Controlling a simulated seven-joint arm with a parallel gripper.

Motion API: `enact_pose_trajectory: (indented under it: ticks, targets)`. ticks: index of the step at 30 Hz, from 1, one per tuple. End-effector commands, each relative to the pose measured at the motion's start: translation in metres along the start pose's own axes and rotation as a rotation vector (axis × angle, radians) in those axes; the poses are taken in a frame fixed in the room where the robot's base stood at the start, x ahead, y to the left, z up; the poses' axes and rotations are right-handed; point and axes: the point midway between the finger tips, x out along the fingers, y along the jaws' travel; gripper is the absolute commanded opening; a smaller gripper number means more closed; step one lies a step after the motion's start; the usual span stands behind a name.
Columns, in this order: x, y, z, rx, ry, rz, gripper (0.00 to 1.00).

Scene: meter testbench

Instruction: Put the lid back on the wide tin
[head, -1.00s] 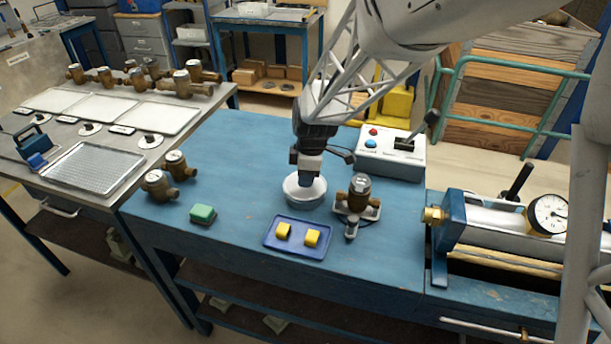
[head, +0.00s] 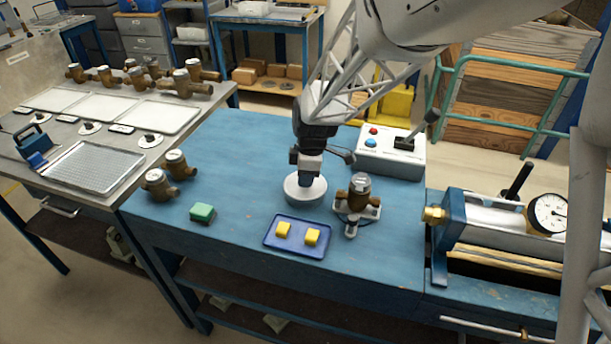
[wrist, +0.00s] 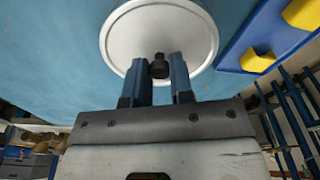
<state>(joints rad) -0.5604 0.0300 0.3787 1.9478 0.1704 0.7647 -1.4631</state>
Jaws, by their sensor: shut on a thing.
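The lid (head: 292,190) is a round pale grey disc with a dark knob (wrist: 159,66). My gripper (head: 306,181) points down over it. In the wrist view my gripper (wrist: 160,70) has its two blue fingers shut on the knob, one on each side. The lid (wrist: 127,38) looks flat and level in the wrist view. The wide tin (head: 306,205) is directly under the lid, which hides its opening; only a little of its side shows. The lid appears to lie on the tin's rim, but I cannot tell whether it is fully seated.
A blue tray (head: 298,245) with two yellow blocks lies in front. A brass meter (head: 359,190) on a stand is close to the right. A control box (head: 391,155) stands behind right. A green block (head: 203,212) lies left. The blue bench is clear at back left.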

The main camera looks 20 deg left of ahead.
Motion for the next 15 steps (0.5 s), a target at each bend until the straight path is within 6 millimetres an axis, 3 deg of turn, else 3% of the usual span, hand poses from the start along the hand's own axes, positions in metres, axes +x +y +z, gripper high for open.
enact_pose_trajectory:
  ticks: [6,7,12,15]
  targets:
    - [0.0001,0.0000,0.0000,0.000,0.000,0.000,0.00]
    - [0.0001,0.0000,0.0000,0.000,0.000,0.000,0.23]
    - [0.0001,0.0000,0.0000,0.000,0.000,0.000,0.49]
    - [0.0001,0.0000,0.0000,0.000,0.000,0.000,0.51]
